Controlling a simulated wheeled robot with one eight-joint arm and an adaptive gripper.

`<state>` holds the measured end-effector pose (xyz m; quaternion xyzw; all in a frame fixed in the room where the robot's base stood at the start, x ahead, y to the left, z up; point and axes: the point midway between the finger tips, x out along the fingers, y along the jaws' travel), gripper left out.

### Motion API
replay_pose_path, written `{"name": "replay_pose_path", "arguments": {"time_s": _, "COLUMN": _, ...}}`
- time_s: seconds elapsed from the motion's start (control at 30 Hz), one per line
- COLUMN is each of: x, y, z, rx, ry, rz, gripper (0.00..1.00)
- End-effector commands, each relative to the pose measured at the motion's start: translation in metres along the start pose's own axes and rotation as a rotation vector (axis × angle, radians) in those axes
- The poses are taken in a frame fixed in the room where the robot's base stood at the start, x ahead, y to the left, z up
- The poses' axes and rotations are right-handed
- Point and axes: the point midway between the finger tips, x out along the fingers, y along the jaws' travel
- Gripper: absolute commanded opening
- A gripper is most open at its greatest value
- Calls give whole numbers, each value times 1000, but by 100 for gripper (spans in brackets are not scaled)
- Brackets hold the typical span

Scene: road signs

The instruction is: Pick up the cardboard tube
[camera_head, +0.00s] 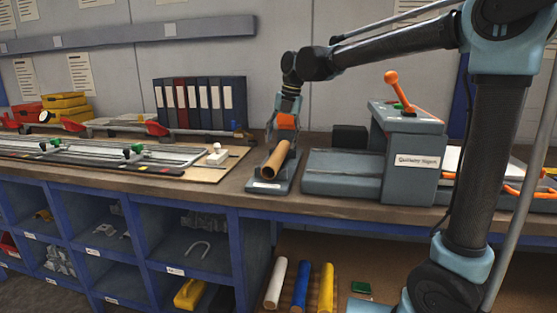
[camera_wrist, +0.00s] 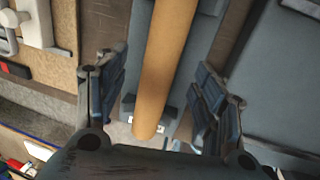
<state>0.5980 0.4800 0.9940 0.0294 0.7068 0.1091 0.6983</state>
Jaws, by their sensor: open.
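A brown cardboard tube (camera_head: 275,160) lies on a grey stand (camera_head: 262,186) on the workbench, left of a grey machine. In the wrist view the tube (camera_wrist: 164,65) runs lengthwise from the top edge to the lower middle, over the grey stand (camera_wrist: 205,35). My gripper (camera_head: 283,132) is above and behind the tube's near end in the head view. In the wrist view my gripper (camera_wrist: 160,88) is open, with one finger on each side of the tube and a visible gap to both. No contact shows.
The grey machine (camera_head: 410,155) with an orange lever stands right of the stand. A long cutting rail (camera_head: 110,150) lies to the left. Binders (camera_head: 205,104) stand behind.

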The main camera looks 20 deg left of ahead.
Motion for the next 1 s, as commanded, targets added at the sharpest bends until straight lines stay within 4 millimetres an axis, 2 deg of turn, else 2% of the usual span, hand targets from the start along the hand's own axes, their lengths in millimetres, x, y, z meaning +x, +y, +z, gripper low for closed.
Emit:
{"name": "replay_pose_path", "arguments": {"time_s": 0.17, "x": 9, "y": 0, "z": 0, "rx": 0, "ry": 0, "rz": 0, "gripper": 63}}
{"name": "replay_pose_path", "arguments": {"time_s": 0.5, "x": 50, "y": -3, "z": -1, "rx": 0, "ry": 0, "rz": 0, "gripper": 63}}
{"name": "replay_pose_path", "arguments": {"time_s": 0.83, "x": 56, "y": -4, "z": -1, "rx": 1, "ry": 0, "rz": 0, "gripper": 63}}
{"name": "replay_pose_path", "arguments": {"time_s": 1.0, "x": 56, "y": -4, "z": -1, "rx": 2, "ry": 0, "rz": 0, "gripper": 24}}
